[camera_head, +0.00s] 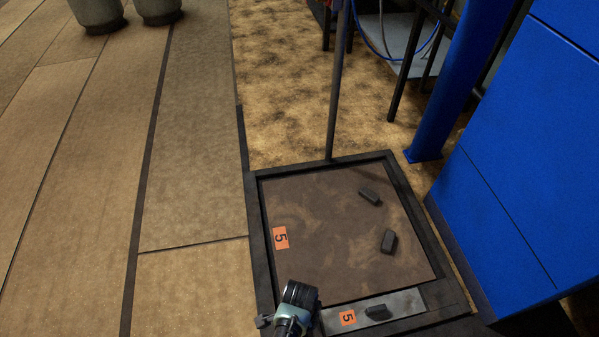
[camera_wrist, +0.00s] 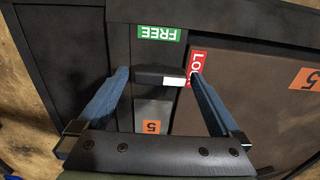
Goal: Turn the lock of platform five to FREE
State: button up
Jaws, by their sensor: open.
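Platform five (camera_head: 320,275) is a brown plate in a dark frame on the floor, with orange 5 labels (camera_head: 280,237). In the wrist view its lock handle (camera_wrist: 150,76) is a short dark bar with a white tip. The white tip points right, towards the red LOCK label (camera_wrist: 191,67), partly covered by a finger. The green FREE label (camera_wrist: 160,33) is above the handle, upside down in this view. My gripper (camera_wrist: 158,76) is open, its blue fingers at either end of the bar; I cannot tell whether they touch it. My gripper (camera_head: 300,293) hides the lock in the head view.
Dark blocks (camera_head: 388,241) lie on the plate, and another (camera_head: 377,313) is on the grey strip. A thin post (camera_head: 336,90) rises at the far edge. A blue cabinet (camera_head: 530,170) stands close on the right.

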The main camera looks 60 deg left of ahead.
jog(key=shift+f, duration=0.1)
jog(key=shift+c, duration=0.2)
jog(key=c, duration=1.2)
jog(key=shift+o, duration=0.2)
jog(key=shift+n+p, duration=0.3)
jog(key=shift+n, duration=0.1)
jog(key=n+p, duration=0.2)
jog(key=shift+n, duration=0.3)
jog(key=n+p, duration=0.2)
jog(key=n, duration=0.3)
jog(key=shift+s, duration=0.2)
jog(key=n+p, duration=0.1)
jog(key=n, duration=0.4)
jog(key=shift+s+d+n+p, duration=0.15)
jog(key=shift+n+p, duration=0.35)
jog(key=shift+n, duration=1.8)
